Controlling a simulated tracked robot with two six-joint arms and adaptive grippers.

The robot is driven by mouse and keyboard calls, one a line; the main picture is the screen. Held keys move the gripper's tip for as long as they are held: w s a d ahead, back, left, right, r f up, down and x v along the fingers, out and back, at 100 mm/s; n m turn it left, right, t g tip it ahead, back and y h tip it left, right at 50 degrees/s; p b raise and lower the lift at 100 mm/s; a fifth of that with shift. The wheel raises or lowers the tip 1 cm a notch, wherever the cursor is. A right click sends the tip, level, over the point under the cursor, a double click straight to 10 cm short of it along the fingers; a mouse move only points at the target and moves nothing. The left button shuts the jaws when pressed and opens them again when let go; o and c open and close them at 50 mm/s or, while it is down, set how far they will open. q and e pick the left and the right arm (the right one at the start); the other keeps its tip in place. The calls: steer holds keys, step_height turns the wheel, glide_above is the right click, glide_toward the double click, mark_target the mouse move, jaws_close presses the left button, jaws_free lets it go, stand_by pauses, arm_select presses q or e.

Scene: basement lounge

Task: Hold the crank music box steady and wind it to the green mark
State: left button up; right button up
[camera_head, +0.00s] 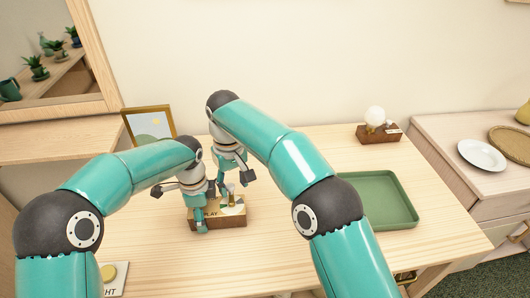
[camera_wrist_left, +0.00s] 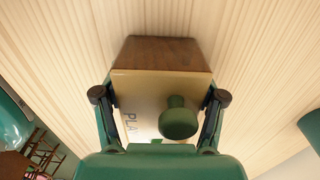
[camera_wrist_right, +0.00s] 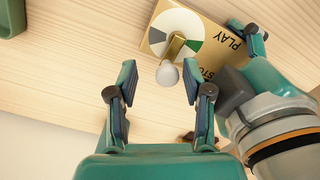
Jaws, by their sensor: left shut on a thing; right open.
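The crank music box (camera_head: 234,220) is a small wooden box with a light top lettered PLAY, standing on the wooden table. My left gripper (camera_head: 201,217) is shut on it; in the left wrist view the box (camera_wrist_left: 165,55) sits between the fingers, and a green knob (camera_wrist_left: 178,120) rises from its top. In the right wrist view a round dial (camera_wrist_right: 172,22) has white, grey and green sectors. A brass crank arm with a pale round knob (camera_wrist_right: 167,75) points toward my right gripper (camera_wrist_right: 158,84), which is open with the knob near its fingertips, not gripped.
A green tray (camera_head: 408,223) lies on the table to the right. A wooden block with a white bulb (camera_head: 377,128) stands at the back right, and a framed picture (camera_head: 150,124) at the back left. A card with a yellow disc (camera_head: 109,273) lies front left. The tabletop between is clear.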

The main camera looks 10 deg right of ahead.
steer(key=m, duration=0.2)
steer(key=d+m, duration=0.1)
steer(key=m, duration=0.1)
steer(key=s+m, duration=0.1)
steer(key=m, duration=0.1)
steer(key=shift+d+m, duration=0.2)
steer(key=shift+m, duration=0.1)
steer(key=m, duration=0.3)
steer(key=shift+s+d+m, duration=0.2)
steer(key=shift+s+m, duration=0.1)
steer(key=shift+s, duration=0.05)
steer(key=m, duration=0.2)
steer(key=s+m, duration=0.1)
steer(key=shift+d+m, duration=0.1)
steer(key=shift+m, duration=0.3)
step_height(320, 180, up, 12)
steer(key=d+m+y, duration=0.1)
steer(key=d+m, duration=0.1)
steer(key=d, duration=0.4)
steer(key=shift+w+d+f+m+g, duration=0.2)
steer(key=shift+w+m+g, duration=0.05)
steer(key=shift+m+g, duration=0.05)
steer(key=shift+c, duration=0.2)
